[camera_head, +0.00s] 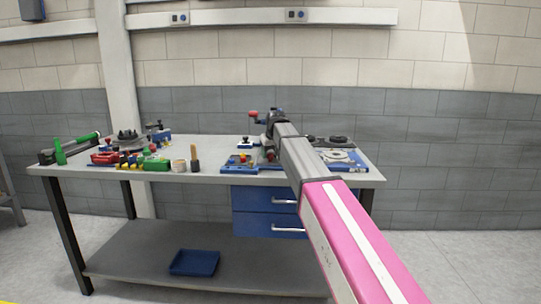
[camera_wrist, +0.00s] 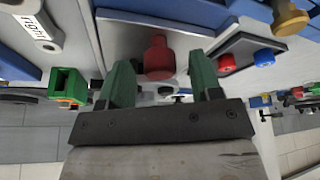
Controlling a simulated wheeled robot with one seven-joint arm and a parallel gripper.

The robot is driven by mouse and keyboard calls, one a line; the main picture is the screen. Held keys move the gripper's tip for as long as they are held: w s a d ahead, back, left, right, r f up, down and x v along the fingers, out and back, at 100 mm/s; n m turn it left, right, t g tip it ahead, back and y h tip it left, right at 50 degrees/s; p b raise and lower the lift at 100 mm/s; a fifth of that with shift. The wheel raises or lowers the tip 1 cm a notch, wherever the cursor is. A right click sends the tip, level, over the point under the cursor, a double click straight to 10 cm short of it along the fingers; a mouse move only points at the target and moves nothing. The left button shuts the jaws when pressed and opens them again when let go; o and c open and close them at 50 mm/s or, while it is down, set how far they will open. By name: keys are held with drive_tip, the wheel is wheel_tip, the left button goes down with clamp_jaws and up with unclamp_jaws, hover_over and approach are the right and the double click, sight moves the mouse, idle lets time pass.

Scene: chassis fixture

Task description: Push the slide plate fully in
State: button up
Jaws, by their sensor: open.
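My gripper (camera_wrist: 160,75) shows in the wrist view as two dark green fingers, open and apart with nothing held. A red knob (camera_wrist: 158,57) is seen between the fingertips; I cannot tell whether they touch it. A grey plate (camera_wrist: 122,38) behind the knob looks like the slide plate, beside blue parts of the fixture. How far in it sits cannot be told. In the head view the blue fixture (camera_head: 240,162) is on the bench near the end of my arm, which hides part of it and my fingers.
In the wrist view a dark panel has a red button (camera_wrist: 226,62) and a blue button (camera_wrist: 264,57), with a brass knob (camera_wrist: 290,20) nearby. The workbench (camera_head: 215,180) carries several tools at left, including a green-handled one (camera_head: 83,142). A round metal part (camera_head: 340,155) lies right of my arm.

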drive_tip(key=shift+w+f, duration=0.1)
drive_tip(key=shift+f, duration=0.15)
clamp_jaws()
drive_tip(key=w, duration=1.5)
drive_tip(key=shift+w+d, duration=0.25)
unclamp_jaws()
drive_tip(key=shift+w, duration=0.1)
drive_tip(key=shift+r, duration=0.1)
drive_tip(key=v, duration=1)
drive_tip(key=shift+s+r, duration=0.25)
drive_tip(key=shift+r, duration=0.05)
